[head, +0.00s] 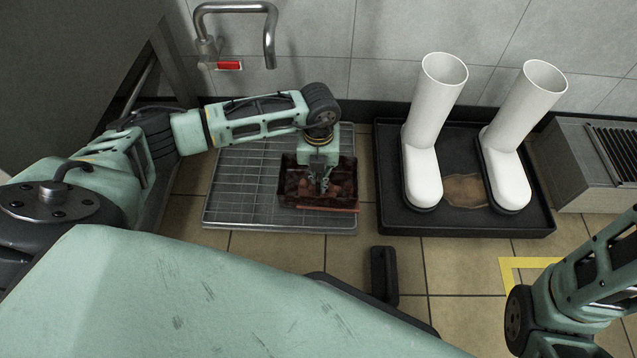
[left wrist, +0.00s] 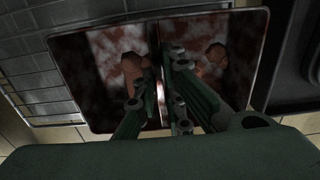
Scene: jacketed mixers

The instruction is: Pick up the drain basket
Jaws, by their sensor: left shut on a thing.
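The drain basket (head: 290,181) is a dark rectangular box with reddish-brown stains and lumps inside. It sits at or just above the right part of the metal floor grate (head: 236,190); I cannot tell if it touches. My left gripper (head: 323,186) reaches down into it from above and is shut on its thin central upright handle. The left wrist view shows the fingers (left wrist: 160,97) on both sides of that handle, with the basket (left wrist: 92,85) around them. My right arm shows at the lower right, but its gripper is out of view.
A black tray (head: 470,222) with two white boots (head: 422,180) (head: 510,180) stands right of the grate. A wall tap (head: 236,8) is above left. A grey slatted unit (head: 580,170) is at right. A black block (head: 384,274) is on the tiles, which are otherwise mostly clear.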

